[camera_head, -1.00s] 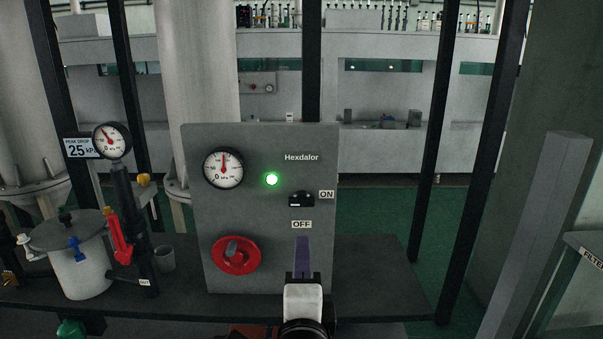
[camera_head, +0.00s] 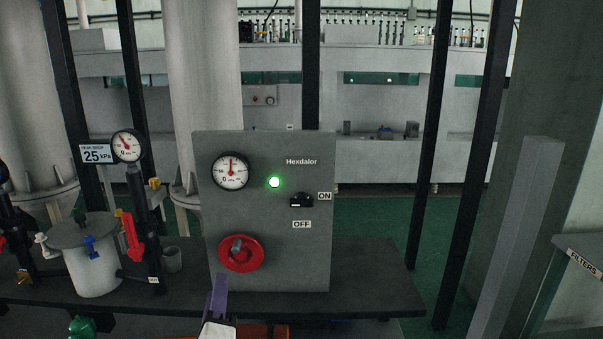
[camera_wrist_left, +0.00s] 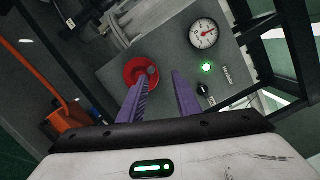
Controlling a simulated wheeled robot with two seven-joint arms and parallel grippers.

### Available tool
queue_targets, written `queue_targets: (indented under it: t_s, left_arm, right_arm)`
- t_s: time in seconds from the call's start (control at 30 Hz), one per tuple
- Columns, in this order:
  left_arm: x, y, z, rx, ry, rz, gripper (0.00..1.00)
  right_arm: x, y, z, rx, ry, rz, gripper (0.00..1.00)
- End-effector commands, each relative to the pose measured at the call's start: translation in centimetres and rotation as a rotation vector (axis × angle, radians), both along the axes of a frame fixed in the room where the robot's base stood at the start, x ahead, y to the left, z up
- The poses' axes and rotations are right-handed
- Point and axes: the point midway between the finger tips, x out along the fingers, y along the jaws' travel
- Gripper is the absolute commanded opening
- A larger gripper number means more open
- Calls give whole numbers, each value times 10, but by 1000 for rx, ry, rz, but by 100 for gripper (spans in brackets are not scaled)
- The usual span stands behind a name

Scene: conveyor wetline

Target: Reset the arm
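My left gripper (camera_head: 219,288) is low in front of the grey Hexdalor panel (camera_head: 265,275), below its red round knob (camera_head: 254,256). In the left wrist view my left gripper (camera_wrist_left: 158,90) has its two purple fingers apart, with nothing between them. The red knob also shows there (camera_wrist_left: 131,70), beyond the fingers. The black switch (camera_head: 301,201) is beside the ON label, with the OFF label below it. The green lamp (camera_head: 274,182) is lit. My right gripper is not in view.
A dark bench (camera_head: 355,290) carries the panel. To its left stand a lidded grey pot (camera_head: 92,272), a small cup (camera_head: 172,260), a red-handled valve (camera_head: 131,236) and a round gauge (camera_head: 127,146). Dark upright posts stand behind. The bench right of the panel is clear.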

Motion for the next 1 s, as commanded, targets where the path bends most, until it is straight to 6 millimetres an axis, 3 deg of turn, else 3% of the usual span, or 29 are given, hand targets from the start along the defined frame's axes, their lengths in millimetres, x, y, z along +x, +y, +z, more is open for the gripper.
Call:
queue_targets:
  t_s: [0.03, 0.23, 0.47, 0.63, 0.8, 1.0]
  left_arm:
    - [1, 19, -3, 44, 0, 17, 30]
    - [1, 83, -12, 183, 9, 69, 30]
    - [-34, 88, -107, -106, 232, 30, 30]
    - [-83, 96, -185, -386, 414, 43, 30]
    - [-163, 106, -262, -782, 601, 127, 30]
    - [-239, 118, -304, -1143, 700, 263, 30]
  right_arm:
    - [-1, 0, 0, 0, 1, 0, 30]
    - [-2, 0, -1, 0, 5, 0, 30]
    - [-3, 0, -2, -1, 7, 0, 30]
    - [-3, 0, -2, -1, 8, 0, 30]
    - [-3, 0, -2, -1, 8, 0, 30]
    - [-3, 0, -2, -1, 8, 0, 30]
